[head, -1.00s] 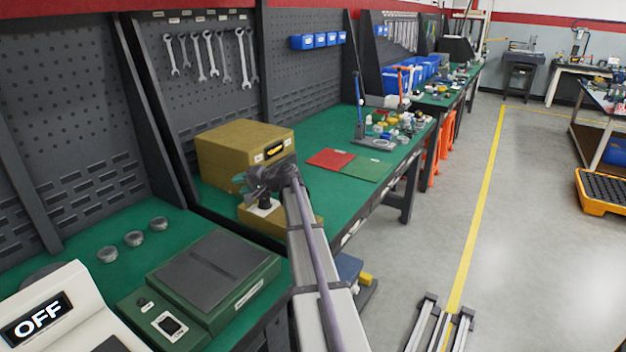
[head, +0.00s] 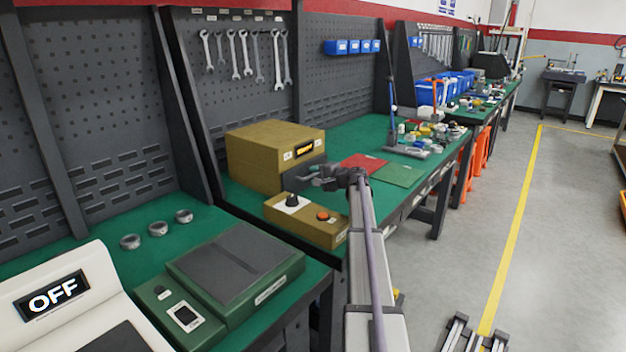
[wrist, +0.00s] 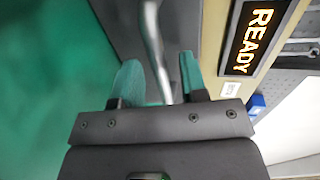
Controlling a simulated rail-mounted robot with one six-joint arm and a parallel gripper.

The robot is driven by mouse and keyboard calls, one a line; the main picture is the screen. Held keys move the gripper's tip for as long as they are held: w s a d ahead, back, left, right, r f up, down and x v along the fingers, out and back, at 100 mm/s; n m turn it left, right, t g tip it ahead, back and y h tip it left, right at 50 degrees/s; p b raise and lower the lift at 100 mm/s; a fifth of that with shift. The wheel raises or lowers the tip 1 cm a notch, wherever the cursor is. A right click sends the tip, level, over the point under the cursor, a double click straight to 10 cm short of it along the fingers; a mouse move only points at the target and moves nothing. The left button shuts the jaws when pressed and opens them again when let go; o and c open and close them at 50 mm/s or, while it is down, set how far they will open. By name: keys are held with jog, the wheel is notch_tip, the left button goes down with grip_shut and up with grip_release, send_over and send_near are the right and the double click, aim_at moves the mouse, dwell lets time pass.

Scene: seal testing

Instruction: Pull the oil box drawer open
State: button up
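The oil box is the tan box (head: 265,155) on the green bench. It has a lit label on its front, which reads READY in the wrist view (wrist: 252,38). Below the label is a dark drawer front (head: 308,171), partly behind my gripper; it also shows in the wrist view (wrist: 122,25). My gripper (head: 318,180) is right at this front. In the wrist view, its two green fingers (wrist: 158,80) are apart, with a metal bar handle (wrist: 156,45) between them. Gaps show beside the handle, so it does not look gripped.
A low tan control box (head: 305,222) with a black knob and an orange button sits just below my gripper. Red and green mats (head: 385,170) lie to the right. A green scale-like device (head: 235,270) stands at the near left. The aisle floor is clear.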

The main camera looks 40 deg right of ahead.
jog(key=shift+x, duration=0.8)
jog(key=shift+c, duration=0.3)
grip_shut()
